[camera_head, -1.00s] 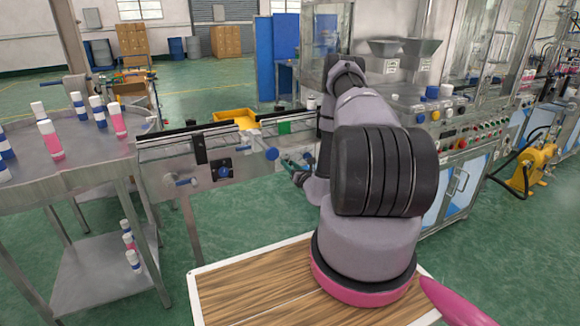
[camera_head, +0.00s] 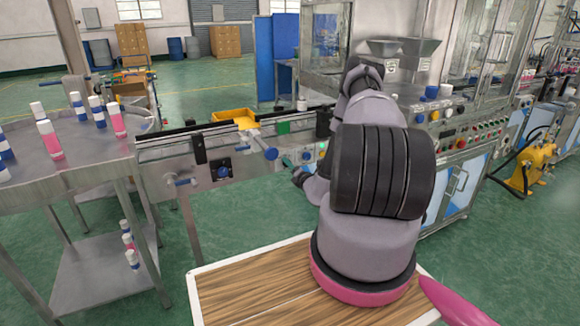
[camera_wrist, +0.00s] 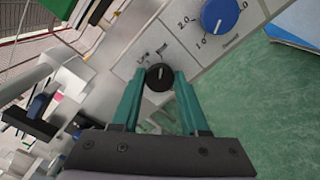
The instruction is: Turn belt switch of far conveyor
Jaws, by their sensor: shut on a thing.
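The belt switch (camera_wrist: 159,77) is a small black round knob with a white pointer line on a light grey panel, with small printed labels above it. In the wrist view the two teal fingers of my gripper (camera_wrist: 158,78) are shut on it, one on each side. In the head view my gripper (camera_head: 290,163) is at the front side of the conveyor (camera_head: 262,148), beside its control panel, and my arm hides part of that area.
A blue speed dial (camera_wrist: 219,14) with printed numbers sits beside the switch. A steel table (camera_head: 75,150) with several pink and white bottles stands at the left. A yellow bin (camera_head: 233,115) is behind the conveyor. The green floor between table and conveyor is clear.

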